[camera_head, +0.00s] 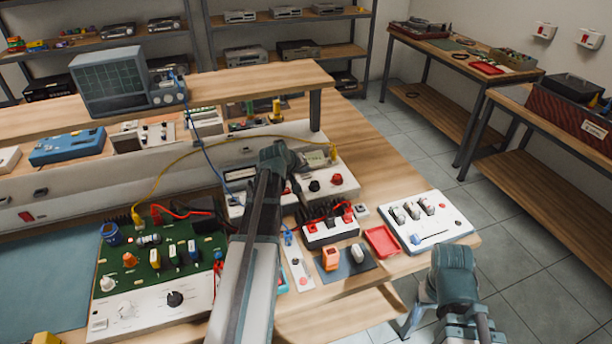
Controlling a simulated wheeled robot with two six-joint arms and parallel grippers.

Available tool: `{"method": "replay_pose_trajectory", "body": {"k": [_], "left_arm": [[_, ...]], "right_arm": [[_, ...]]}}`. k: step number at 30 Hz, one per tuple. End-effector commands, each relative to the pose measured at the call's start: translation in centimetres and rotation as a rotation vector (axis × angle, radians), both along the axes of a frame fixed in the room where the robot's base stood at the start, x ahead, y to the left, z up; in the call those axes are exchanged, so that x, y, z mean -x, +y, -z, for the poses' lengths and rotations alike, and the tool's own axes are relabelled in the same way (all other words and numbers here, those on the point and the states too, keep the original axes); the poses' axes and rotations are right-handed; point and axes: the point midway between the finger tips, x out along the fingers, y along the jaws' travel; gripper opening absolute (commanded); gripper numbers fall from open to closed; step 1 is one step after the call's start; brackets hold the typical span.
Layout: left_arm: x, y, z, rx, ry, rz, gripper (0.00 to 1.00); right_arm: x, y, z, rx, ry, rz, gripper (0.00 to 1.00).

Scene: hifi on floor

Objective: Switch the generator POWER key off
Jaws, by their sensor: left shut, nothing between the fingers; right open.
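A white bench instrument with a small display, a black knob and a red knob (335,182) stands at the rear middle of the bench; it may be the generator. I cannot make out a label or a POWER key on it. My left gripper (281,160) is shut and empty, over the left part of this instrument, and my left arm hides part of the front there. A second white panel edge (234,209) shows left of my arm. My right gripper (452,262) is low at the right, off the bench's front right corner, open and holding nothing visible.
A green circuit board (140,262) with components and cables lies at the left. A white switch box (327,232), a red tray (382,241) and a white panel with tools (428,222) lie at the right. An oscilloscope (125,80) stands on the shelf. Yellow and blue cables cross the bench.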

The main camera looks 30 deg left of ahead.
Motion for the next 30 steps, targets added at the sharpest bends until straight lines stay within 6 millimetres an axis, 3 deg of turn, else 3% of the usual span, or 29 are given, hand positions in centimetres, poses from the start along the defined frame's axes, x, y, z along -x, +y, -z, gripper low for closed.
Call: {"method": "replay_pose_trajectory", "body": {"k": [30], "left_arm": [[0.0, -0.01, 0.88, 0.0, 0.0, 0.0, 0.0]], "right_arm": [[0.0, 0.0, 0.88, 0.0, 0.0, 0.0, 0.69]]}}
